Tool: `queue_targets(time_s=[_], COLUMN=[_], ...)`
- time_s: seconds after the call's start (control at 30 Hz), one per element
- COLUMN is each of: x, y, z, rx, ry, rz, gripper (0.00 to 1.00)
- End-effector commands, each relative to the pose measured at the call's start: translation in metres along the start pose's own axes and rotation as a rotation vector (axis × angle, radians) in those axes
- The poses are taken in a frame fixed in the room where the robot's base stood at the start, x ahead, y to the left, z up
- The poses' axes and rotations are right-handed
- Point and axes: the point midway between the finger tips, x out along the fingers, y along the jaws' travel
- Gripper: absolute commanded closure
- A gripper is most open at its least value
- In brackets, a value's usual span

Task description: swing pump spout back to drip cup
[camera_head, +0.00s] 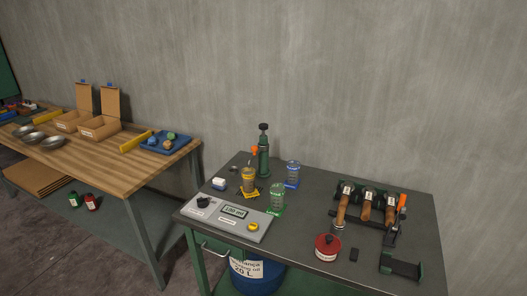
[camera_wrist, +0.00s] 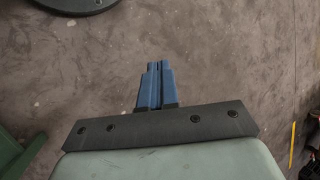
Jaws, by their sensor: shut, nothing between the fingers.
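The pump is a green upright column (camera_head: 263,158) with a black top, standing toward the back left of the dark table. A small orange part shows at its left side; the spout is too small to make out. Near it stand an amber cup (camera_head: 248,182) on a yellow base, a clear cup with a green base (camera_head: 277,199) and a clear cup with a blue base (camera_head: 292,175). I cannot tell which is the drip cup. My gripper (camera_wrist: 155,68) shows in the wrist view only, its blue fingers shut and empty, over bare floor away from the table.
The dark table (camera_head: 345,271) also holds a grey panel with a display (camera_head: 226,218), a red round tin (camera_head: 328,246) and a rack with wooden handles (camera_head: 367,205). A blue drum (camera_head: 257,278) stands below. A wooden workbench (camera_head: 120,174) with boxes stands at left.

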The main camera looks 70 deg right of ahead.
Motion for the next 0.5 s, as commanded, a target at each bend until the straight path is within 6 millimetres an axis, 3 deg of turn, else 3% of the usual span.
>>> queue_targets(time_s=[0.03, 0.2, 0.5], x=[-0.015, -0.064, -0.166], y=[0.001, 0.002, 0.011], z=[-0.015, -0.050, -0.099], rx=[-0.006, -0.038, -0.116], ry=[0.027, 0.112, 0.281], rz=[-0.030, -0.127, -0.278], gripper=[1.00, 1.00, 1.00])
